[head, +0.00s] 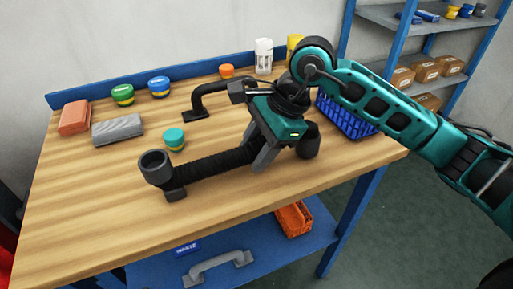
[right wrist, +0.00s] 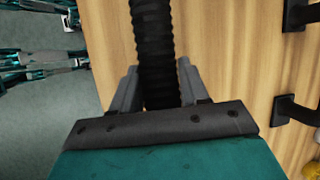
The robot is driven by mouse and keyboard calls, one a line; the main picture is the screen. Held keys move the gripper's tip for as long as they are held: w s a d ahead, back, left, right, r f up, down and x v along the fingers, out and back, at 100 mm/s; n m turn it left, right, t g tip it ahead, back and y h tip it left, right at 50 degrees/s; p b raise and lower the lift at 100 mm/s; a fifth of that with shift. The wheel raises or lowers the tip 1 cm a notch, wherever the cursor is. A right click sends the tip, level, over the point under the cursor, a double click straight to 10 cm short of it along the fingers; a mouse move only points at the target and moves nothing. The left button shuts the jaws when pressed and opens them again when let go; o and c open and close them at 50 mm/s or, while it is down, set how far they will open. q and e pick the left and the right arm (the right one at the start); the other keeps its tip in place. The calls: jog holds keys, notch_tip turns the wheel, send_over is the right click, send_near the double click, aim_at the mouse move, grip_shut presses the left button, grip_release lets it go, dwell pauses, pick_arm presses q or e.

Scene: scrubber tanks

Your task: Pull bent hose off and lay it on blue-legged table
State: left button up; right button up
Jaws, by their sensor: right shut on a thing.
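The bent hose (head: 215,163) is black and ribbed with a smooth upturned cup end at the left and another dark end at the right. It is over the wooden top of the blue-legged table (head: 90,210), at or very near the surface; I cannot tell if it touches. My right gripper (head: 262,158) reaches down from above and is shut on the hose's ribbed middle. In the right wrist view the hose (right wrist: 152,50) runs between the two grey fingers (right wrist: 155,90). My left gripper is not in view.
A black bent handle-like pipe (head: 208,92) stands behind the hose. A teal-lidded jar (head: 174,138), grey block (head: 118,130), orange-red block (head: 75,117) and other jars are on the left and back. A blue basket (head: 345,118) is at right. The front left tabletop is clear.

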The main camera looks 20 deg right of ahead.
aim_at(262, 140)
jog(key=o, duration=1.8)
jog(key=shift+c, duration=0.2)
jog(key=shift+r, duration=0.1)
jog(key=shift+p+v, duration=1)
jog(key=shift+v, duration=1.2)
jog(key=shift+r+p, duration=1.55)
jog(key=shift+r, duration=1)
jog(key=shift+f, duration=0.1)
